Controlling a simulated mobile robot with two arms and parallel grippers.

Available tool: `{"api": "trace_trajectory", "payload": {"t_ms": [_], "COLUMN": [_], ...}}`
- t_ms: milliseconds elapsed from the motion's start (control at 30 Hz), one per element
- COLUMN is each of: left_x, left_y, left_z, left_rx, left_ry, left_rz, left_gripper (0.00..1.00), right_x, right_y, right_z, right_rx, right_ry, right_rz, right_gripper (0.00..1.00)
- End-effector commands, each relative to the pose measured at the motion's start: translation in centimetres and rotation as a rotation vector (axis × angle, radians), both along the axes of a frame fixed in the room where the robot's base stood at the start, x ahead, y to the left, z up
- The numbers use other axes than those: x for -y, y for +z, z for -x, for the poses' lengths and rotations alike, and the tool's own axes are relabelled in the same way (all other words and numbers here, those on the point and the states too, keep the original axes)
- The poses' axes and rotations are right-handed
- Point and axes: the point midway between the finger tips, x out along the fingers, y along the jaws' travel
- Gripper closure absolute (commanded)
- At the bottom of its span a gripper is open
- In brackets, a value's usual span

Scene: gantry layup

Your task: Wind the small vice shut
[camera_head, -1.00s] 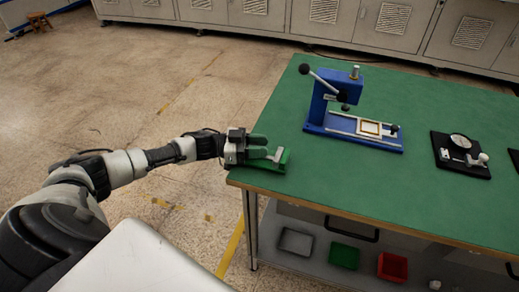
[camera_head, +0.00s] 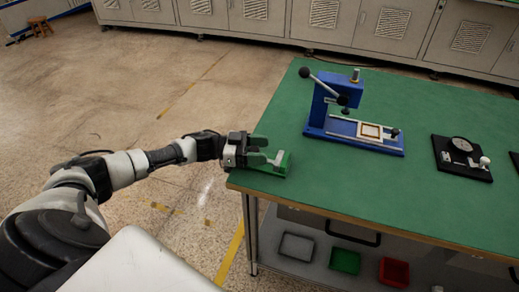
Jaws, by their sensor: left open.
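The small green vice (camera_head: 281,165) sits at the near left corner of the green-topped table (camera_head: 330,195). A pale metal jaw part shows on top of it. My left gripper (camera_head: 257,149) reaches in from the left at the table's edge, right at the vice's left end. Its fingers are open. The vice's handle is hidden behind the gripper, and I cannot tell whether the fingers touch it. My right gripper is not in view.
A blue lever press (camera_head: 318,105) stands farther back on the table. A black gauge fixture (camera_head: 461,157) is to its right. Grey, green (camera_head: 345,261) and red (camera_head: 394,272) bins sit on a shelf below. Bare table lies right of the vice.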

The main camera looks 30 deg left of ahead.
Motion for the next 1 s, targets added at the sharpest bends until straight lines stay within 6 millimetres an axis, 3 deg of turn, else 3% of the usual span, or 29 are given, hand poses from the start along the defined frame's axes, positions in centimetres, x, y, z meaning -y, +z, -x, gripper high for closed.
{"api": "trace_trajectory", "payload": {"t_ms": [233,700,1000], "left_x": [-1.2,-8.7,-9.6], "left_y": [-0.1,-0.2,0.0], "left_z": [0.6,4.6,5.1], "left_rx": [-0.001,-0.002,-0.001], "left_ry": [0.001,0.001,0.000], "left_rz": [0.000,-0.001,0.000], "left_gripper": [0.41,0.41,0.41], "right_x": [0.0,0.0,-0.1], "right_y": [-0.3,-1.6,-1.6], "right_z": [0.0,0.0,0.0], "right_rx": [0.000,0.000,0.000], "right_ry": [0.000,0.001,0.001], "right_rz": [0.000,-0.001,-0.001], "right_gripper": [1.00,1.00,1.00]}}
